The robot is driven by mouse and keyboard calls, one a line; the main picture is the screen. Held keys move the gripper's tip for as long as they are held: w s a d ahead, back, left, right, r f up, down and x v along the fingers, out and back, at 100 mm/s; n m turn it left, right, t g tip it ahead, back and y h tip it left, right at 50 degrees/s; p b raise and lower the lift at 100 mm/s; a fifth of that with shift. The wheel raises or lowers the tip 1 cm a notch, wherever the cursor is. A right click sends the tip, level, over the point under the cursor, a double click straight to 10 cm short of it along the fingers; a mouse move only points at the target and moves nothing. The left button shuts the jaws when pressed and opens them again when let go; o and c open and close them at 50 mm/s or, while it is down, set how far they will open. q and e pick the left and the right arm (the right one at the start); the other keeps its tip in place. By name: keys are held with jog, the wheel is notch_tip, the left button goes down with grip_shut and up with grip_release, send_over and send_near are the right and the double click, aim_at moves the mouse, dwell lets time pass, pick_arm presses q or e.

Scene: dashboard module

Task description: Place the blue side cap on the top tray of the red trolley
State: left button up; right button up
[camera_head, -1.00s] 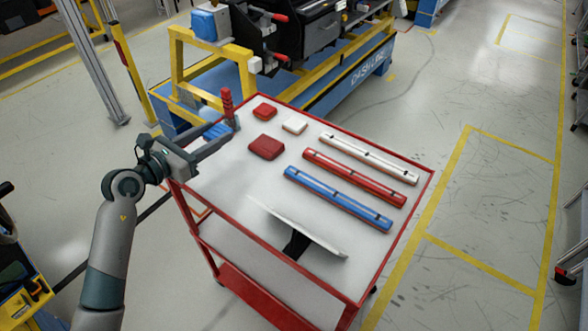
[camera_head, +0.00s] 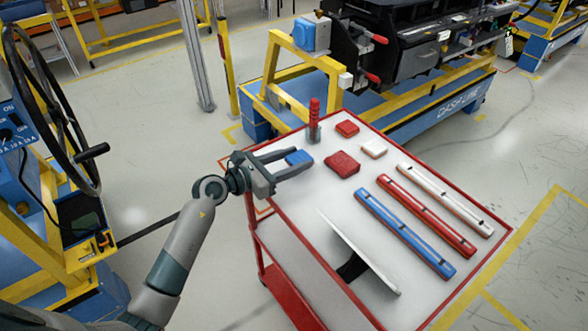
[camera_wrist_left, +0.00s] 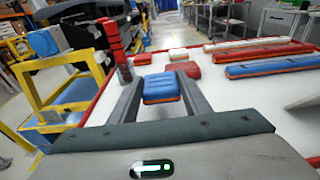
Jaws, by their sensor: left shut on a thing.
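The blue side cap (camera_head: 298,157) is between the fingers of my left gripper (camera_head: 296,163), which is shut on it. In the left wrist view the blue cap (camera_wrist_left: 160,87) fills the gap between the fingers. The red trolley's top tray is white (camera_head: 292,215) with a red rim. The cap and fingertips are over its left part, beside the red-handled tool. I cannot tell whether the cap touches the tray. My right gripper is not in view.
The tray holds a red-handled tool (camera_head: 314,118), red caps (camera_head: 342,165), a white cap (camera_head: 374,148), blue (camera_head: 405,232), red (camera_head: 425,215) and white (camera_head: 444,198) bars and a thin panel (camera_head: 358,255). A yellow-framed dashboard station (camera_head: 300,75) stands behind.

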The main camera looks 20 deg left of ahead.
pick_arm(q)
jog(key=shift+f, duration=1.9)
jog(key=shift+f, duration=0.1)
jog(key=o, duration=1)
jog(key=shift+o, duration=0.2)
